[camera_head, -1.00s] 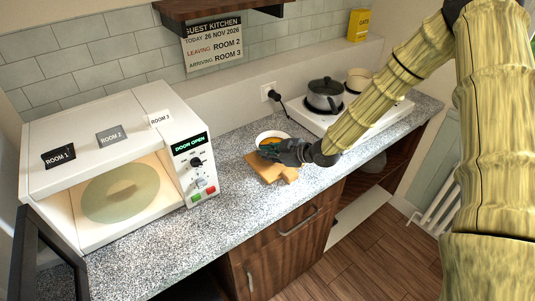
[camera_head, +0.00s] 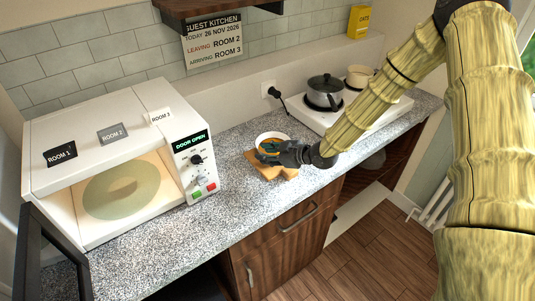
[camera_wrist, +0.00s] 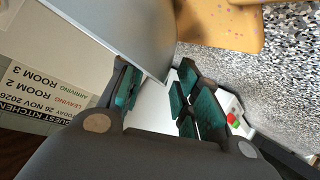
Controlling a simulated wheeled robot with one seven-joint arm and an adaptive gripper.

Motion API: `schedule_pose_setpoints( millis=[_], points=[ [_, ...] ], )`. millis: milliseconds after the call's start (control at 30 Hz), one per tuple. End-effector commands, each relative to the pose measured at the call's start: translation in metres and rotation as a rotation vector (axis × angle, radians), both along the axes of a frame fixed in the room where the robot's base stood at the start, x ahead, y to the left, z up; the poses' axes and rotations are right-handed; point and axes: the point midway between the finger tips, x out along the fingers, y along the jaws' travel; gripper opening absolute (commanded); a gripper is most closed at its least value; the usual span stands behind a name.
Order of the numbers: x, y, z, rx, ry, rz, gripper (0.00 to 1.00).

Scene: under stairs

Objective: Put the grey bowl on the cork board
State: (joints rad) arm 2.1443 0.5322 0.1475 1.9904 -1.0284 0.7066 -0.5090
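The cork board (camera_head: 286,174) lies on the counter in front of the bowl. It also shows at the top of the wrist view (camera_wrist: 225,30), beside the bowl's wall. I cannot tell how much of the bowl rests on it. My gripper (camera_head: 264,152) is at the bowl's near side, above the board. Its teal-padded fingers (camera_wrist: 157,95) are apart, with the bowl's rim close to the gap.
A white microwave (camera_head: 150,105) with its door open stands on the left. A hob (camera_head: 370,114) with a dark lidded pot (camera_head: 325,88) and a cream pot (camera_head: 358,76) is on the right. Speckled counter (camera_head: 225,215) is free in front of the board.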

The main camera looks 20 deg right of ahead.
Motion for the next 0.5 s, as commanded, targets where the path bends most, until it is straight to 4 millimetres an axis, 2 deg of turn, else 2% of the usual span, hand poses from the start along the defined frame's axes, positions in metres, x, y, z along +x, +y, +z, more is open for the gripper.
schedule_pose_setpoints(
  millis=[233, 500],
  points=[
    [0.0, 0.0, 0.004, 0.0, 0.0, 0.0, 0.32],
    [-0.017, -0.015, 0.012, 0.001, -0.001, -0.001, 0.32]
  ],
)
